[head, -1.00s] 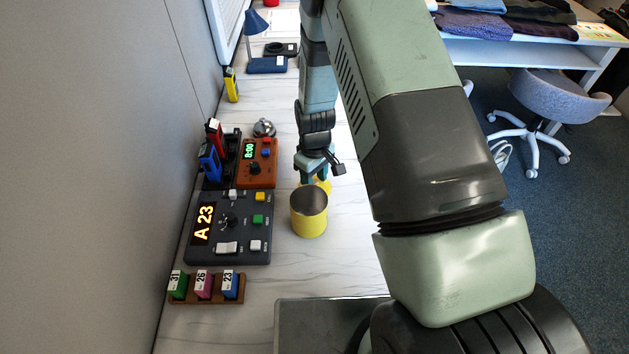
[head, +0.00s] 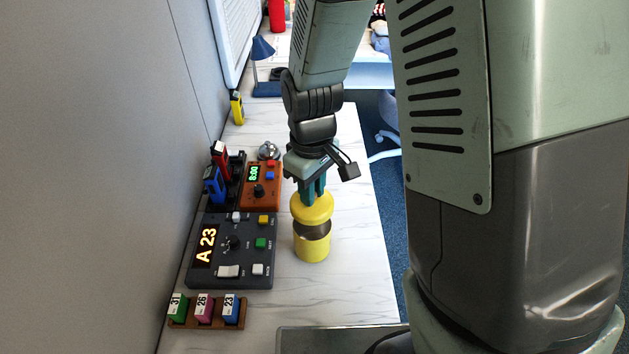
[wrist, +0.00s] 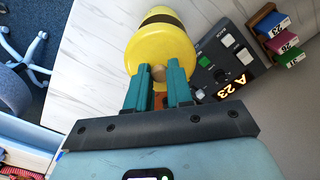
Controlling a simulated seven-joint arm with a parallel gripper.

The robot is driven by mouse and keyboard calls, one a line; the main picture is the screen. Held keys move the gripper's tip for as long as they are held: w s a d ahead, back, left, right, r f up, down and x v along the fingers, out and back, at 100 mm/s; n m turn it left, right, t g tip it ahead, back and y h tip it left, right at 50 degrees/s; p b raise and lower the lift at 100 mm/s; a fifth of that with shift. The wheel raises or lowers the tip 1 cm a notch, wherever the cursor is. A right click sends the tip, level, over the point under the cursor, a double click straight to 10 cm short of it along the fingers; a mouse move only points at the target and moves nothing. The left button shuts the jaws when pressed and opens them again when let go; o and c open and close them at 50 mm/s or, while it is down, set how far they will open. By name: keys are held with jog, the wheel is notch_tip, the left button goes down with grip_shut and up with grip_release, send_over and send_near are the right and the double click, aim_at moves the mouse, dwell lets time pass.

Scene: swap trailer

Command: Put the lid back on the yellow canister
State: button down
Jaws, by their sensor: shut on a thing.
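The yellow canister (head: 312,247) stands upright on the marble-patterned table, its dark inside partly showing at the top. My gripper (head: 312,199) is shut on the yellow lid (head: 311,209) and holds it over the canister's mouth. In the head view a dark band of open canister shows between lid and front rim, so the lid is not seated. In the wrist view the lid (wrist: 160,62) fills the space beyond the teal fingertips (wrist: 158,72), which grip its small knob. The canister's body (wrist: 166,10) shows past the lid, at the top edge. Whether lid and rim touch cannot be told.
A dark panel reading A 23 (head: 232,272) stands close left of the canister, with an orange timer box (head: 262,190) behind it. A wooden rack of numbered tags (head: 207,323) is at front left. The table right of the canister (head: 358,240) is clear.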

aim_at(312, 211)
jog(key=shift+s, duration=0.25)
jog(key=shift+f, duration=3.05)
jog(key=shift+f, duration=0.2)
jog(key=shift+c, duration=2.3)
grip_release()
jog(key=shift+r, duration=0.1)
jog(key=shift+r, duration=3.45)
